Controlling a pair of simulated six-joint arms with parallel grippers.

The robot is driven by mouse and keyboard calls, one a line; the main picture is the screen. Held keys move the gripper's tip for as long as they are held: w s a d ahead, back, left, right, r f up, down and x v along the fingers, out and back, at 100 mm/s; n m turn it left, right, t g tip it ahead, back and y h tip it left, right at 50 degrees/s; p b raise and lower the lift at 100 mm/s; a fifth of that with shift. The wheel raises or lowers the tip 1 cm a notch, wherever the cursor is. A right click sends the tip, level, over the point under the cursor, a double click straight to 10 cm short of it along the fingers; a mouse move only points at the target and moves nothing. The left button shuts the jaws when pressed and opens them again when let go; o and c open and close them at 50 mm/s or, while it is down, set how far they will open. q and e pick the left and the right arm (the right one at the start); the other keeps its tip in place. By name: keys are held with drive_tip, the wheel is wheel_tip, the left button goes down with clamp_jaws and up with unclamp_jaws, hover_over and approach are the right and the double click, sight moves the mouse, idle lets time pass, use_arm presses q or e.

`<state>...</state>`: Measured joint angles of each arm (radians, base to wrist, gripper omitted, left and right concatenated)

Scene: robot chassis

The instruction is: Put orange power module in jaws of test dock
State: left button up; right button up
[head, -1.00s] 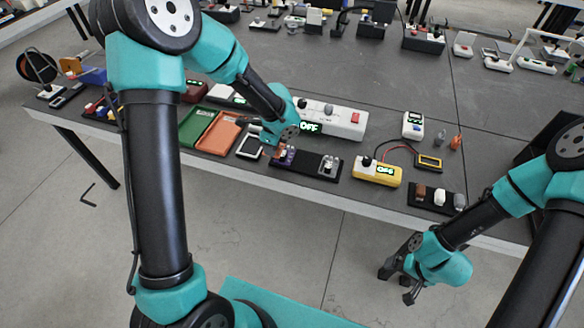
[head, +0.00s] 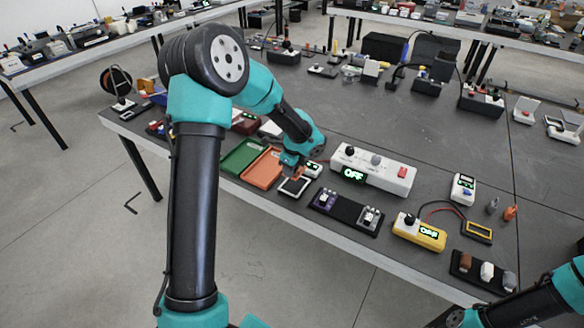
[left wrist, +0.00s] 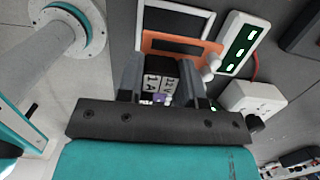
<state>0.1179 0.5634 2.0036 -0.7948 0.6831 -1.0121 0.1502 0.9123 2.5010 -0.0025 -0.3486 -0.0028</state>
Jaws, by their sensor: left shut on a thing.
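My left gripper (head: 297,174) is shut on a small block above the near table edge. In the head view this block, the orange power module (head: 300,173), is a small orange-brown patch, mostly hidden by the fingers. In the left wrist view a dark face with white labels (left wrist: 156,84) shows between the fingers. The test dock (head: 346,213) is a black base right of the gripper. It carries a purple block (head: 327,200) at its left and silver jaws (head: 370,217) at its right. My right gripper (head: 440,321) is mostly cut off at the bottom edge.
A green tray (head: 240,157), an orange tray (head: 263,168) and a white-framed tablet (head: 294,187) lie near the left gripper. A white power strip (head: 380,173) is behind the dock. A yellow meter (head: 419,233) stands right of it.

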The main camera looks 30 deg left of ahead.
use_arm(q)
hover_over(291, 188)
drive_tip(key=shift+s+d+f, duration=0.1)
drive_tip(key=shift+f, duration=1.25)
drive_tip(key=shift+d+f, duration=0.1)
drive_tip(key=shift+f, duration=1.25)
drive_tip(key=shift+f, duration=0.9)
drive_tip(key=o, duration=1.1)
drive_tip(key=shift+c, duration=0.2)
wheel_tip(291, 188, up, 17)
drive_tip(key=d, duration=0.2)
drive_tip(key=shift+r, duration=0.15)
